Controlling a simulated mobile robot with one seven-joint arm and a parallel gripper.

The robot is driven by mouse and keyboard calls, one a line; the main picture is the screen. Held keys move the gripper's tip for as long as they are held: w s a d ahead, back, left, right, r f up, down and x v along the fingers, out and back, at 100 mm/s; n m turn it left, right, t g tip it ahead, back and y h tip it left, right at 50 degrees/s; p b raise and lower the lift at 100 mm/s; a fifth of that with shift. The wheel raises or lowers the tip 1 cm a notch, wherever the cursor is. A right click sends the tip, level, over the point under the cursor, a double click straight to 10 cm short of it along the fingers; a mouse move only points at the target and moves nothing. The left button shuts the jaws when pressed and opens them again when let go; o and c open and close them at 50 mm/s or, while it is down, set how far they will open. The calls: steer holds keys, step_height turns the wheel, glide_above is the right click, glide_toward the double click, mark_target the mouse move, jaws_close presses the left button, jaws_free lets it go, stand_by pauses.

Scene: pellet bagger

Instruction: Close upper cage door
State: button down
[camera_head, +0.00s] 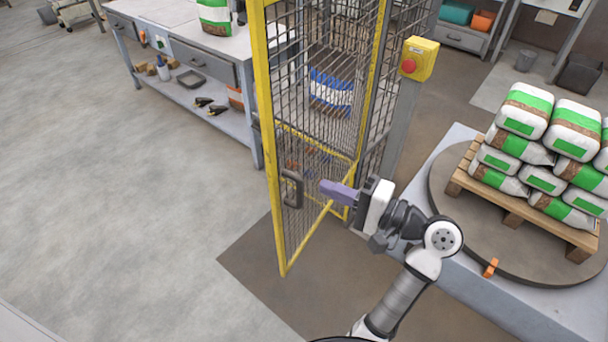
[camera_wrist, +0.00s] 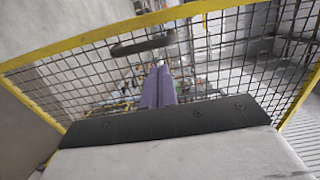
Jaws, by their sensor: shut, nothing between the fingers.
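The upper cage door is a yellow-framed mesh panel (camera_head: 262,125) that stands swung open toward me in the head view. A dark handle (camera_head: 291,189) sits on it near its free edge. My gripper (camera_head: 325,187) is shut and empty, with purple fingers pointing left at the door, just right of the handle. I cannot tell whether the fingertips touch the mesh. In the wrist view the shut fingers (camera_wrist: 158,88) are in front of the mesh, and the handle (camera_wrist: 143,46) lies just beyond their tips. The yellow door frame (camera_wrist: 215,8) crosses the top.
A blue and white bag (camera_head: 331,92) is inside the cage. A yellow box with a red button (camera_head: 418,60) stands on a post at right. A pallet (camera_head: 510,205) of green and white bags is farther right. A workbench (camera_head: 185,45) is behind left. Floor at left is clear.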

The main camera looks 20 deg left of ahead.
steer(key=w+a, duration=0.1)
steer(key=a, duration=0.5)
steer(key=shift+a+p, duration=0.2)
steer(key=shift+p, duration=0.2)
steer(key=shift+w, duration=0.1)
